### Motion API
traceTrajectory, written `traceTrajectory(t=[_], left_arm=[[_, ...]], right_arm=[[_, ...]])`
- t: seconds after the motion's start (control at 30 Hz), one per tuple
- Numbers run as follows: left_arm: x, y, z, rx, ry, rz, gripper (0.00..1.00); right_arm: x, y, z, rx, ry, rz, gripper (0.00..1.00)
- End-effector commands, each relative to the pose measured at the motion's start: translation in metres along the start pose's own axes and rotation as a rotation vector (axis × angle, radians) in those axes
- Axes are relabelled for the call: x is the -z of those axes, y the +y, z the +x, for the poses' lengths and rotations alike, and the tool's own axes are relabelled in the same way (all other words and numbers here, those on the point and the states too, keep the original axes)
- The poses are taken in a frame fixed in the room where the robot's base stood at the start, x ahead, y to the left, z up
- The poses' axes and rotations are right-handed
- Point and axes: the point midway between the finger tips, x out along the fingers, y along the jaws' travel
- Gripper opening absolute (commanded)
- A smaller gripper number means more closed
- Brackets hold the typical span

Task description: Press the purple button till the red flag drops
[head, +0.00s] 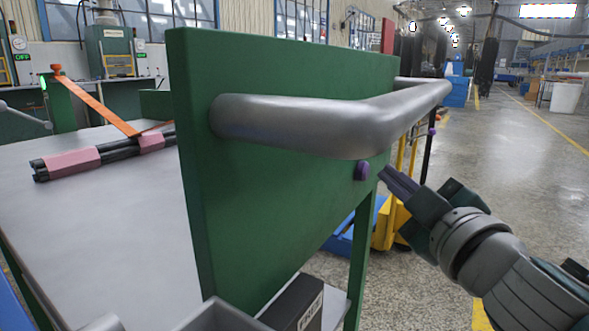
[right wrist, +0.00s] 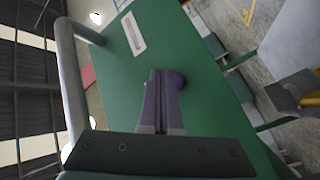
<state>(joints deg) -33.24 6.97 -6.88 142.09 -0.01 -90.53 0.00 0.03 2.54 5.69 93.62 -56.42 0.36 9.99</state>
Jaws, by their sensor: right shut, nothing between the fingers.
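The purple button (head: 362,170) is a small round knob on the green panel (head: 270,180), below the grey rail. In the right wrist view the button (right wrist: 177,80) shows just right of my fingertips and partly behind them. My right gripper (head: 385,173) is shut and empty, its purple-grey fingers pointing at the button from the right. A small gap shows between fingertips and button in the head view. A red upright plate (head: 387,37), seemingly the flag, stands above the panel's far top corner. My left gripper is not in view.
A thick grey rail (head: 320,125) juts from the panel just above the button. A grey table (head: 110,220) with pink-wrapped dark hoses (head: 100,155) lies left. A dark labelled box (head: 297,303) sits below the panel. Floor on the right is open.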

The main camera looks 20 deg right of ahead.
Motion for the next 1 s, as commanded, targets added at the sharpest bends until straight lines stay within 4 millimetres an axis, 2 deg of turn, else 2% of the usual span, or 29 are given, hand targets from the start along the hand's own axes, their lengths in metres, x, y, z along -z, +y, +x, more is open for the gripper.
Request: traceTrajectory(t=[1.0], left_arm=[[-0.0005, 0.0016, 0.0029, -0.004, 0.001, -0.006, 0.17]], right_arm=[[0.0062, -0.0066, 0.0086, 0.000, 0.000, 0.002, 0.00]])
